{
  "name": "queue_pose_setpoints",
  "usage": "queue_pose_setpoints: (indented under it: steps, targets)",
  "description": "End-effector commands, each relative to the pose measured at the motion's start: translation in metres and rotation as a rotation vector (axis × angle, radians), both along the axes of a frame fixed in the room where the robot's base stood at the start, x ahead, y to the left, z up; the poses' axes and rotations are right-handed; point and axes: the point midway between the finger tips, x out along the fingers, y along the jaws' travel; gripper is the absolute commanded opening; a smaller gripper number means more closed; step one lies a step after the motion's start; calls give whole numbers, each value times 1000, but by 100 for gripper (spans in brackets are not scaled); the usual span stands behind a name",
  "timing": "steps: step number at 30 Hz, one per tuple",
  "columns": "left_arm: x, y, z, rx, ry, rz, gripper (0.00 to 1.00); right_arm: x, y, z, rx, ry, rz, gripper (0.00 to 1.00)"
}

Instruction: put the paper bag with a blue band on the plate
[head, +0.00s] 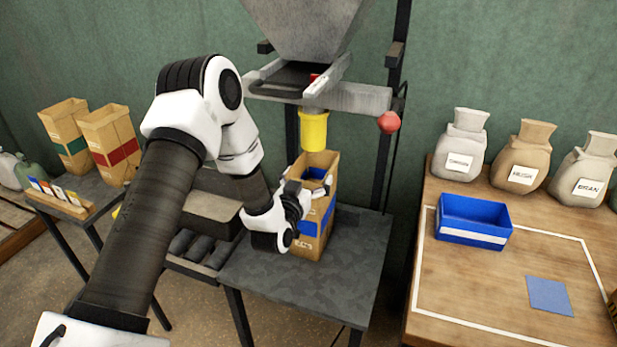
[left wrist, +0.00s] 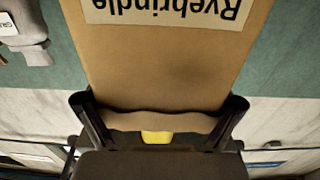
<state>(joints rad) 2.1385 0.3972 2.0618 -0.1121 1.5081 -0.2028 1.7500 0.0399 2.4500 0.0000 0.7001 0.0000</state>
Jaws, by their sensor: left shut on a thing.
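The paper bag with a blue band (head: 326,226) is upright and open at the top, under the yellow spout (head: 313,130). Its base is at the grey plate-like top (head: 345,268) of the stand; I cannot tell whether it touches. My left gripper (head: 304,204) is shut on the bag from its left side and hides part of the band. In the left wrist view, the fingers (left wrist: 162,112) are on both sides of brown paper (left wrist: 165,60) with an upside-down label reading "Ryebrindle". My right gripper is not in view.
A hopper (head: 308,30) and its chute hang above the bag. A red ball-shaped knob (head: 389,122) is at right. Bags with green and red bands (head: 110,143) stand on the left table. The right table holds sacks (head: 523,155), a blue bin (head: 473,219) and a blue square (head: 549,295).

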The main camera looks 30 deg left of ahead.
Motion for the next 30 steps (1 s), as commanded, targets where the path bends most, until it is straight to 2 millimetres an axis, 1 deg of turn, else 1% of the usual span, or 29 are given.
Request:
queue_pose_setpoints:
  steps: [1, 2, 3, 11, 14, 15, 17, 20, 24, 27, 30]
  targets:
    - [0, 0, -3, 0, 0, 0, 34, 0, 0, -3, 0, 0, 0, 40]
    - [0, 0, -3, 0, 0, 0, 96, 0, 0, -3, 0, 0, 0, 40]
    - [0, 0, -2, 0, 0, 0, 100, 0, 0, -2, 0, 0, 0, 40]
    - [0, 0, -2, 0, 0, 0, 100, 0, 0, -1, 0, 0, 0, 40]
    - [0, 0, 4, 0, 0, 0, 100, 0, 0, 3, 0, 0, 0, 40]
    - [-5, -1, 0, -1, 1, 1, 100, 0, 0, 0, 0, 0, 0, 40]
    - [-14, -3, 0, -3, 2, 0, 100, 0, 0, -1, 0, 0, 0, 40]
    - [-36, -8, -1, -3, 4, 0, 100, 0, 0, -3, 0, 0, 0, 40]
    - [-73, -16, -1, -4, 3, 1, 100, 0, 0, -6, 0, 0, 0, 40]
    - [-95, -21, -1, -3, 3, 1, 100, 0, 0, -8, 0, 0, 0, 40]
    - [-110, -25, -1, -1, 2, 0, 100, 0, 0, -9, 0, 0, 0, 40]
